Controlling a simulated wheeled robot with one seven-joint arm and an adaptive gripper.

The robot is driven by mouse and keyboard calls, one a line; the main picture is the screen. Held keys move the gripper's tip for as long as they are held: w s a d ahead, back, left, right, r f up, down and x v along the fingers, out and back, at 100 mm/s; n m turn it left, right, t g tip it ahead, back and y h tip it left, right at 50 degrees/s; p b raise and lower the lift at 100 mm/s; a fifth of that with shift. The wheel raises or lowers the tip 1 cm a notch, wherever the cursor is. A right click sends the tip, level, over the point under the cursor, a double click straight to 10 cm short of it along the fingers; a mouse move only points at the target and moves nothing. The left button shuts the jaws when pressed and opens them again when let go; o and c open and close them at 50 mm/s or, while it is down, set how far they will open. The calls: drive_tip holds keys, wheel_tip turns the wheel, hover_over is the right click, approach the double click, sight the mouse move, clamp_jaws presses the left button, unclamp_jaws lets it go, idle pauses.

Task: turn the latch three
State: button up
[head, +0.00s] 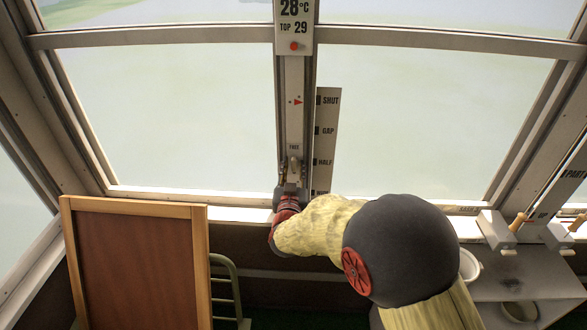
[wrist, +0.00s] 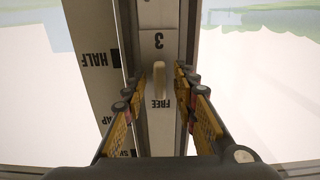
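The latch three has a pale, short lever (wrist: 158,82) on a grey upright post between two window panes, with the labels "3" and "FREE" beside it in the wrist view. In the head view the latch (head: 294,164) is small, just above my gripper (head: 291,188). My gripper is open in the wrist view (wrist: 157,95), with one finger on each side of the post and a gap between each finger and the lever. The lever stands lengthwise along the post. Whether the fingertips touch the post is unclear.
A scale board (head: 325,140) marked SHUT, GAP and HALF stands right of the post. A sign (head: 294,22) hangs above. A wood-framed brown panel (head: 135,265) is at left. Wooden-handled grey fittings (head: 497,230) and a shelf (head: 525,275) are at right.

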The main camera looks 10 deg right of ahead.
drive_tip(key=v, duration=1.2)
idle(0.5)
